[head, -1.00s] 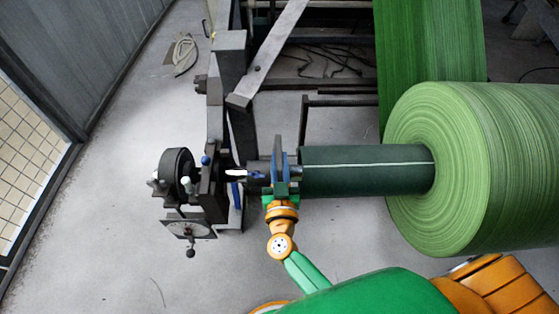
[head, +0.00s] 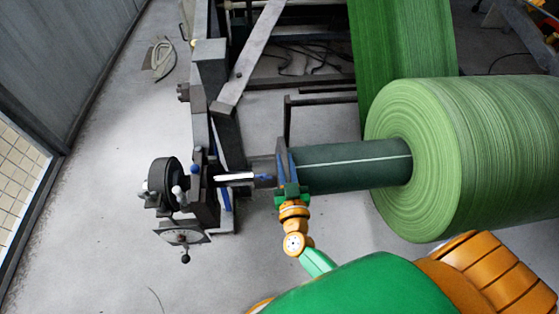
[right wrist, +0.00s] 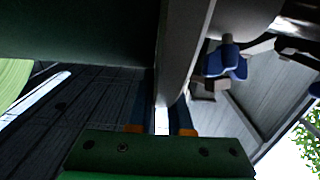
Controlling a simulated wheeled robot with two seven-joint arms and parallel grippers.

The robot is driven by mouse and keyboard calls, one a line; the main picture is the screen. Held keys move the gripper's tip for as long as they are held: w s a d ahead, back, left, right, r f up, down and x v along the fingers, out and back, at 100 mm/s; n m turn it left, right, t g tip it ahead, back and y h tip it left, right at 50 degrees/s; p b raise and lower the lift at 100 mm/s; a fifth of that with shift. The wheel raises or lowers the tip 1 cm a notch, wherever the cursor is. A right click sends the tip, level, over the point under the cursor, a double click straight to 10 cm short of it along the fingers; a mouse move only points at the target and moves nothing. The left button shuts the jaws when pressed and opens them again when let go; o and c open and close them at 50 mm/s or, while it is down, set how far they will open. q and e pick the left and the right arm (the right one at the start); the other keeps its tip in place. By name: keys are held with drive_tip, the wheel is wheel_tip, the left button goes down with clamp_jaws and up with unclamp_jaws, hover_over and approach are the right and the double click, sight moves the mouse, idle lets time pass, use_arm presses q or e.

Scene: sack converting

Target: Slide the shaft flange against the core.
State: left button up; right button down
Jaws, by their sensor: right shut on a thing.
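The dark green core (head: 350,168) sticks out to the left from the big green roll. The shaft flange (head: 281,158), a grey upright plate, stands at the core's left end on the shaft, with no clear gap in the head view. My right gripper (head: 287,172) is shut on the flange from the near side. In the right wrist view, the flange (right wrist: 187,45) runs between the two blue fingers, close beside the core (right wrist: 75,30); I cannot tell for sure whether they touch. My left gripper is not in view.
The shaft's bright section (head: 234,177) runs left to a dark stand with a black wheel (head: 162,176). The green fabric roll (head: 450,165) fills the right side. A blue clamp part (right wrist: 225,62) shows beyond the flange. The floor at the near left is clear.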

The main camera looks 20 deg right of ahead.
drive_tip(key=c, duration=0.8)
unclamp_jaws()
drive_tip(key=shift+s+d, duration=0.1)
drive_tip(key=shift+d, duration=0.2)
drive_tip(key=shift+c, duration=0.2)
drive_tip(key=shift+s+a, duration=0.1)
drive_tip(key=shift+a, duration=0.05)
drive_tip(key=v, duration=0.6)
drive_tip(key=shift+s+p, duration=0.35)
drive_tip(key=shift+s, duration=0.05)
